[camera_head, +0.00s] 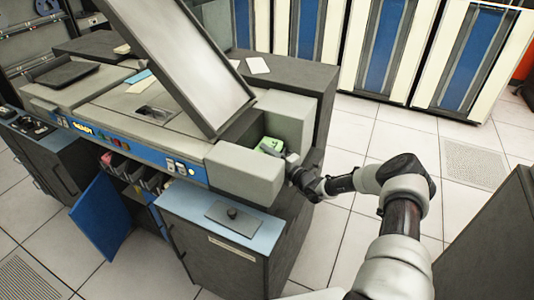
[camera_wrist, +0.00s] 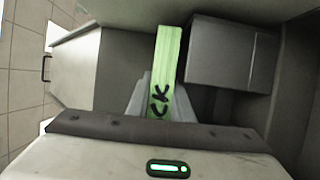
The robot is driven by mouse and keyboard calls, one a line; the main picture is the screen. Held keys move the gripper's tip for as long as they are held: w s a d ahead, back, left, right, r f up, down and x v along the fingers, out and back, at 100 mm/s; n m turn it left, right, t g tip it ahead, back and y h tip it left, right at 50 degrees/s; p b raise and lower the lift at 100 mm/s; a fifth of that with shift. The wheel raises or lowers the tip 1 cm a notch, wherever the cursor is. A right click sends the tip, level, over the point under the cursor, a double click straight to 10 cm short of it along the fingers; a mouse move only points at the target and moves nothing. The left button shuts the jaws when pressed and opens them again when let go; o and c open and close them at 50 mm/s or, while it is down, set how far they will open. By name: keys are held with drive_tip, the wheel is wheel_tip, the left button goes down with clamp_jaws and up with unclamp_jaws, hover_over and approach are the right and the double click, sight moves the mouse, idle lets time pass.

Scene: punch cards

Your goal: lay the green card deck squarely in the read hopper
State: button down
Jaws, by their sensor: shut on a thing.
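The green card deck (camera_head: 270,145) is in my gripper (camera_head: 287,158), at the right end of the card machine. In the wrist view the deck (camera_wrist: 167,55) stands out lengthwise beyond the fingers, with black letters "CK" near them. The grey fingers (camera_wrist: 163,100) are shut on its near part. The deck is in or over a recess between two light grey blocks, which looks like the read hopper (camera_head: 262,129). In the wrist view a dark grey block (camera_wrist: 232,55) is close to the deck's right side. Whether the deck touches the hopper floor cannot be told.
The raised slanted cover (camera_head: 185,60) stands just left of the recess. A light grey block (camera_head: 244,174) is on the near side and another (camera_head: 287,118) on the far side. White cards (camera_head: 257,65) lie on the dark top behind. Open tiled floor is to the right.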

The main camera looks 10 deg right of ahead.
drive_tip(key=shift+f+b, duration=3.45)
drive_tip(key=shift+f, duration=0.5)
drive_tip(key=shift+s+f, duration=0.1)
drive_tip(key=shift+f, duration=0.05)
drive_tip(key=c, duration=1.6)
unclamp_jaws()
drive_tip(key=shift+f, duration=0.1)
drive_tip(key=shift+o, duration=0.6)
drive_tip(key=shift+s, duration=0.1)
drive_tip(key=shift+f, duration=0.1)
drive_tip(key=shift+c, duration=0.2)
drive_tip(key=shift+s, duration=0.1)
drive_tip(key=shift+o, duration=0.2)
drive_tip(key=r+p+v, duration=0.1)
drive_tip(key=p+v, duration=0.1)
drive_tip(key=v, duration=1.5)
drive_tip(key=shift+d, duration=0.15)
